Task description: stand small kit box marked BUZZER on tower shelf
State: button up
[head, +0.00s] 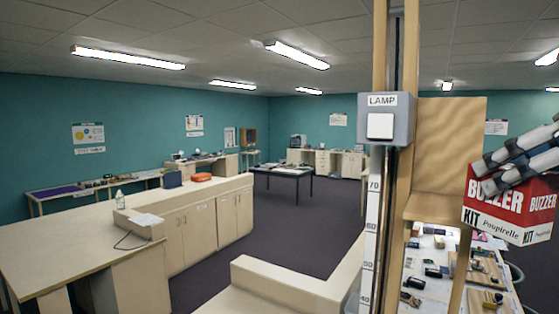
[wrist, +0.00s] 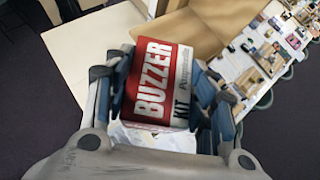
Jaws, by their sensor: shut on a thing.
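The small kit box (head: 494,206) is red and white with BUZZER and KIT lettering. My gripper (head: 522,160) is shut on it and holds it in the air at the right of the head view. In the wrist view the box (wrist: 158,85) sits between the two fingers of my gripper (wrist: 160,100), one on each side. The tower shelf (head: 436,207) is a wooden ledge with a tall back panel, fixed beside the tower's post. The box appears just right of the shelf in the head view; I cannot tell the depth gap. The shelf's wood also shows beyond the box in the wrist view (wrist: 200,30).
A grey LAMP switch box (head: 386,119) and a numbered scale (head: 371,240) are on the tower. A table (head: 425,300) with several small parts stands below right. A long pale counter (head: 75,248) is at left. Dark floor (head: 300,225) is open in the middle.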

jog(key=w, duration=0.6)
jog(key=w+a+p, duration=0.1)
jog(key=w, duration=0.2)
jog(key=shift+w+a+f, duration=0.1)
jog(key=shift+w+f, duration=0.05)
jog(key=shift+w, duration=0.15)
jog(key=shift+w+a, duration=0.15)
jog(key=shift+w, duration=0.2)
jog(key=w+p, duration=0.1)
jog(key=w, duration=0.2)
jog(key=shift+w+a, duration=0.15)
jog(key=shift+a, duration=0.05)
jog(key=shift+w+d+f, duration=0.1)
jog(key=shift+w+f, duration=0.2)
jog(key=shift+f, duration=0.05)
jog(key=shift+s, duration=0.45)
jog(key=o, duration=0.8)
jog(key=shift+w+f, duration=0.1)
jog(key=shift+f, duration=0.05)
jog(key=shift+c, duration=0.2)
jog(key=shift+o, duration=1.4)
jog(key=shift+w, duration=0.2)
jog(key=shift+o, duration=0.9)
jog(key=shift+s, duration=0.2)
jog(key=shift+w, duration=0.1)
